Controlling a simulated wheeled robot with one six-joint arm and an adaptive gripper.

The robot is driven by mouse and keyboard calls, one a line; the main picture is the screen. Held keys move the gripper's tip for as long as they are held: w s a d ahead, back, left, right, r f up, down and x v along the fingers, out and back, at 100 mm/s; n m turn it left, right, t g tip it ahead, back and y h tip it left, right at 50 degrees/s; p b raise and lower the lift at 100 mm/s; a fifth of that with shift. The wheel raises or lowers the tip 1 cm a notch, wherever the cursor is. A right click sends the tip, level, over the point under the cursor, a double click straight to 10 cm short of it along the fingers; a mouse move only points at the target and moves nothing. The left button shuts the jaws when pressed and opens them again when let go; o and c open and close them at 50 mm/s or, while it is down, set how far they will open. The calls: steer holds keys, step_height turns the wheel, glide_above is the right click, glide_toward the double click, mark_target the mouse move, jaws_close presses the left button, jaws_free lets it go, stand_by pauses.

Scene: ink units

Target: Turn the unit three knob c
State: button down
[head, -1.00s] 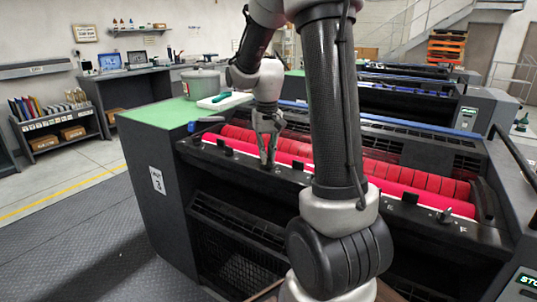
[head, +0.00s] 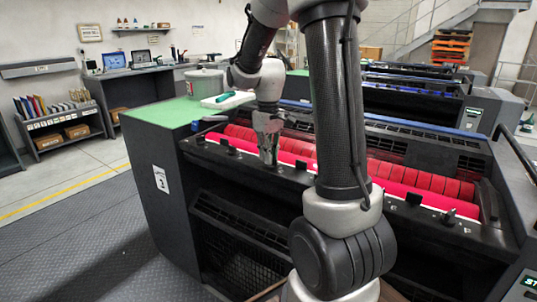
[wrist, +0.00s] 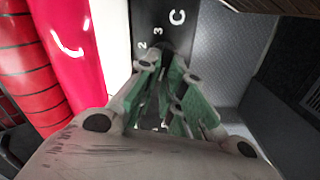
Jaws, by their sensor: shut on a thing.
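Unit three (head: 161,180) is the nearest dark machine, with a "3" label on its side and red rollers along its top. My gripper (head: 268,160) reaches down to the black front rail, on the left half of the unit. In the wrist view my gripper (wrist: 168,75) has its green-padded fingers close together, just below a white letter "C" (wrist: 177,17) on the black rail. They are shut on knob c, which is mostly hidden between them. The numbers 2 and 3 show beside the fingers.
Other black knobs stand along the same rail, including one on the left (head: 228,150) and one on the right (head: 447,216). Red rollers (head: 410,180) lie just behind the rail. A grey pot (head: 204,82) and a white tray (head: 228,100) sit on the green top.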

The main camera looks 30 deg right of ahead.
steer(key=c, duration=1.5)
jaws_free()
steer(key=shift+c, duration=0.2)
steer(key=shift+r, duration=0.1)
step_height(320, 180, up, 12)
